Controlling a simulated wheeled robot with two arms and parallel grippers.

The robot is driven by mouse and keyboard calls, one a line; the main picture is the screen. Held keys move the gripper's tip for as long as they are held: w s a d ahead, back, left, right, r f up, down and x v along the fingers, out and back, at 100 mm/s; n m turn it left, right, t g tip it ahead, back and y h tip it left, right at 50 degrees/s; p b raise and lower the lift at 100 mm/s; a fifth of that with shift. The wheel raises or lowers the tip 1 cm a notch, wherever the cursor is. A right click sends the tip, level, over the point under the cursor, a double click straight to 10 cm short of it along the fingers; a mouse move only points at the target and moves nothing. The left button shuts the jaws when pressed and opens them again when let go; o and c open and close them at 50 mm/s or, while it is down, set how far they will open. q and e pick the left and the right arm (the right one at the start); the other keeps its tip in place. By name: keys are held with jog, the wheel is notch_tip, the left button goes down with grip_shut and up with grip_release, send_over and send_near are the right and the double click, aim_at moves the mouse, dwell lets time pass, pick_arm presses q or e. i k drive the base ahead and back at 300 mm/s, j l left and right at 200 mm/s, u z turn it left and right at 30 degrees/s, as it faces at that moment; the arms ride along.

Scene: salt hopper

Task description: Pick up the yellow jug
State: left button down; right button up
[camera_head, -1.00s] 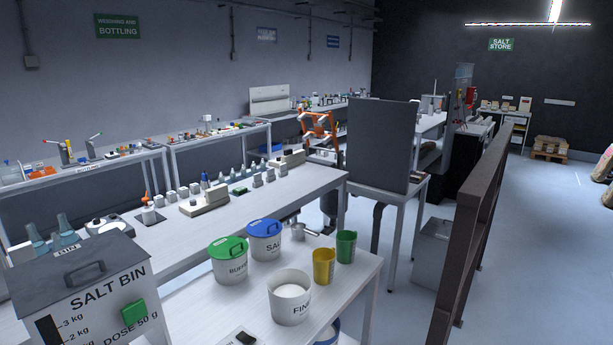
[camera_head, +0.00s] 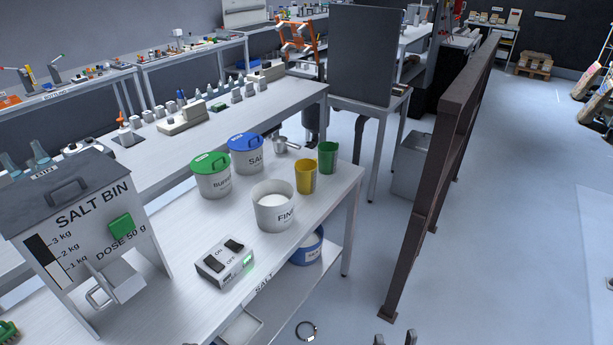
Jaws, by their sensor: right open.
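The yellow jug (camera_head: 305,178) stands upright on the near white table (camera_head: 186,246), close to its right edge. It is just left of the green jug (camera_head: 328,158) and behind the open white tub of salt (camera_head: 274,212). Only the two fingertips of my right gripper (camera_head: 395,338) show, at the bottom edge of the view. They are apart with nothing between them, well below and to the right of the jug. My left gripper is not in view.
Lidded tubs, green (camera_head: 212,182) and blue (camera_head: 246,160), and a metal scoop (camera_head: 281,147) stand behind. The salt bin (camera_head: 85,225) and a switch box (camera_head: 225,261) are left and in front. A brown rail (camera_head: 440,165) stands right; floor between is mostly clear.

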aim_at(305, 169)
jog(key=i+l+u, duration=0.15)
jog(key=i+l, duration=0.25)
jog(key=i+l+u, duration=0.1)
jog(key=i+l, duration=0.35)
jog(key=i+l+u, duration=0.15)
jog(key=i+l, duration=0.25)
jog(key=i+l+u, duration=0.15)
jog(key=i+l, duration=0.2)
jog(key=l, duration=0.3)
